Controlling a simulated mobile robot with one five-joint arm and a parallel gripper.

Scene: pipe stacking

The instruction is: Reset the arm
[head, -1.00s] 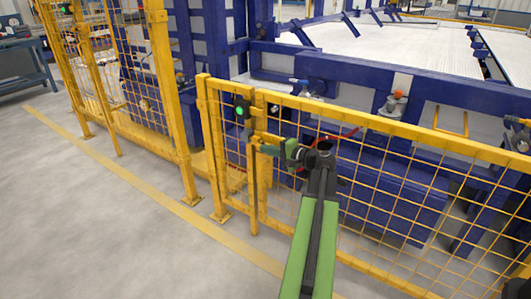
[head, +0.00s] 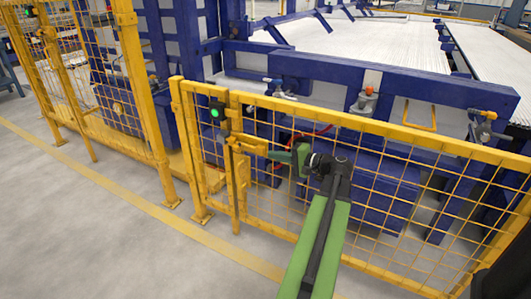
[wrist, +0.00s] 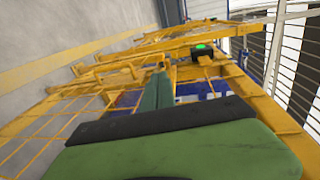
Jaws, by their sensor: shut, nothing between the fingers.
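My arm reaches out from the bottom of the head view, with a green link, a dark wrist and green gripper fingers. My gripper (head: 277,156) points left in front of the yellow mesh fence. Its fingers are shut together and hold nothing. In the wrist view my gripper (wrist: 158,82) shows as two green fingers side by side, pointing at the fence. A yellow latch bar (head: 250,146) on the gate lies just beyond the fingertips in the head view. I cannot tell whether they touch it.
The yellow mesh fence (head: 400,196) crosses in front of me. A green-lit box (head: 216,112) is on its post. Behind it stands a blue machine (head: 365,75) with white beds. Grey floor (head: 90,235) with a yellow line (head: 150,208) is open at left.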

